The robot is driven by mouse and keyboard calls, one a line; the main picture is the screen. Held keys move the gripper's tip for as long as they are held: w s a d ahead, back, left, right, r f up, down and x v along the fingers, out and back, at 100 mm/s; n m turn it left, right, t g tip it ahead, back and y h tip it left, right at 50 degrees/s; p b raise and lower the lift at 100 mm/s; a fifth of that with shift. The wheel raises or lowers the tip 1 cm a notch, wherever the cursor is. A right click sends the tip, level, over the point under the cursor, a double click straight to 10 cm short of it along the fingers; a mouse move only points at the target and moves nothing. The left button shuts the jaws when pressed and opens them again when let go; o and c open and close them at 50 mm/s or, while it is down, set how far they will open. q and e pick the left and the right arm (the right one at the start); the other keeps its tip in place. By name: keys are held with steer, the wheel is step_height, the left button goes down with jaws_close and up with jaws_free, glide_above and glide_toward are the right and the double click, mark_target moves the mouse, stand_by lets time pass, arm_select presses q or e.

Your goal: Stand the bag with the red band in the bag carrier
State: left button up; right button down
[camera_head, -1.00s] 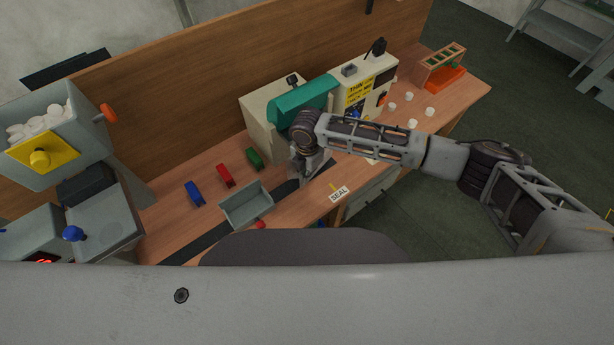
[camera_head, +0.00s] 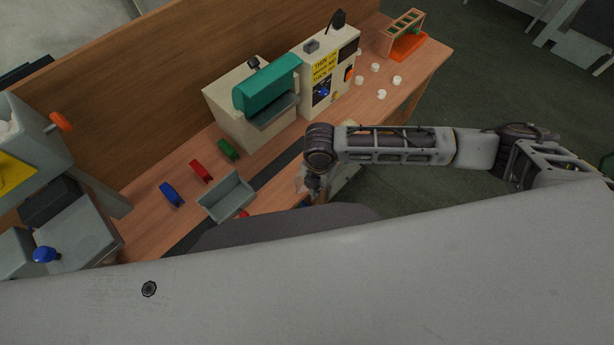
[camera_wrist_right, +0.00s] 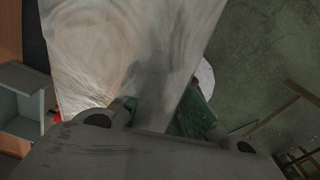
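In the head view my right gripper (camera_head: 315,190) hangs at the table's front edge, pointing down, its fingers small and partly hidden by my own body. In the right wrist view its green-padded fingers (camera_wrist_right: 163,116) close on a pale, see-through, wrinkled sheet that looks like a plastic bag (camera_wrist_right: 110,50). The bag fills much of that view. No red band can be made out on it. A rack with an orange base and a green slotted top (camera_head: 405,35) stands at the table's far right end; it may be the bag carrier. My left gripper is not in view.
A beige machine with a green hood (camera_head: 268,85) and a control box (camera_head: 325,70) stand at the back. Several white caps (camera_head: 375,68) lie before the rack. A grey tray (camera_head: 227,196) and blue, red and green pieces (camera_head: 201,171) lie left.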

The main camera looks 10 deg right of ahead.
steer(key=shift+s+d, duration=0.5)
steer(key=shift+s, duration=0.2)
steer(key=shift+s+d, duration=0.5)
steer(key=shift+s, duration=0.15)
